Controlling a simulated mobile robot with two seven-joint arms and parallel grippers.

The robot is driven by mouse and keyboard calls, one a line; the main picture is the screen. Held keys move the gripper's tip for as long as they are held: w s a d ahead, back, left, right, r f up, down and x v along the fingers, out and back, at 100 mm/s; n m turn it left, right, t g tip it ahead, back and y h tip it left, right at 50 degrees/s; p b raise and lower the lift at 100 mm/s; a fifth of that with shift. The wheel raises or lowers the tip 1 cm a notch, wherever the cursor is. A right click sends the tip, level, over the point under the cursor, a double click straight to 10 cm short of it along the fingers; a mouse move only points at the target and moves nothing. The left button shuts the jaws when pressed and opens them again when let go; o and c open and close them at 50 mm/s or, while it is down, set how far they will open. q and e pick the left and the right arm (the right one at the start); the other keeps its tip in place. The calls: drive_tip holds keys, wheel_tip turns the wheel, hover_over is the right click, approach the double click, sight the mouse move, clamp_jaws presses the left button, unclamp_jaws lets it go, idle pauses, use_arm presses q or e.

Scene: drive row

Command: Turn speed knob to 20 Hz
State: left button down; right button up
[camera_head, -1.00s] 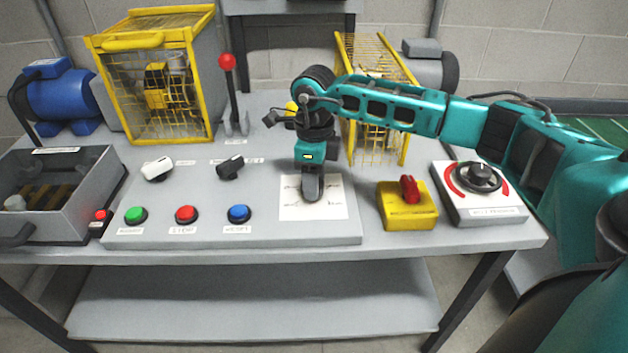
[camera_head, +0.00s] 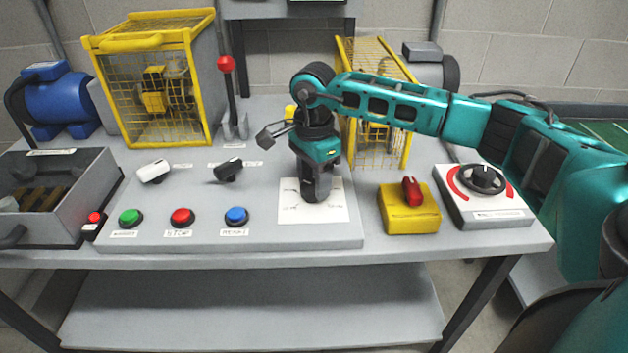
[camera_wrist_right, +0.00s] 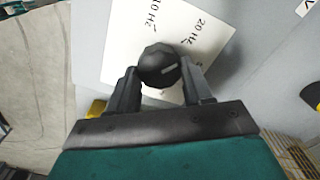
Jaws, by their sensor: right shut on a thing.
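The speed knob (camera_wrist_right: 158,65) is black and round with a short white line. It sits on a white dial sheet (camera_wrist_right: 115,45) printed "10 Hz" and "20 Hz" in the right wrist view. The white line points right and slightly up, below the "20 Hz" print; its exact alignment with a tick is unclear. The sheet also shows in the head view (camera_head: 335,212). My right gripper (camera_head: 314,198) points down over it and hides the knob there. In the wrist view its two fingers (camera_wrist_right: 160,82) are shut on the knob, one on each side. My left gripper is not in view.
Left of the sheet are green, red and blue (camera_head: 236,216) buttons, with white and black (camera_head: 228,170) switches behind. A yellow cage (camera_head: 380,110) stands behind my right arm.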

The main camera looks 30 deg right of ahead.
sight(313, 184)
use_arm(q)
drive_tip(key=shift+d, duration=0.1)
use_arm(e)
drive_tip(key=shift+w+r+n, duration=0.1)
drive_tip(key=shift+n, duration=0.6)
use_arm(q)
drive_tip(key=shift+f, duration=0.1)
use_arm(e)
drive_tip(key=o, duration=1)
drive_tip(key=shift+o, duration=0.2)
use_arm(q)
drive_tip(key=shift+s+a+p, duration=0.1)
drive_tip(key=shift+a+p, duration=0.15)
drive_tip(key=shift+p, duration=0.2)
use_arm(e)
wheel_tip(313, 184, up, 13)
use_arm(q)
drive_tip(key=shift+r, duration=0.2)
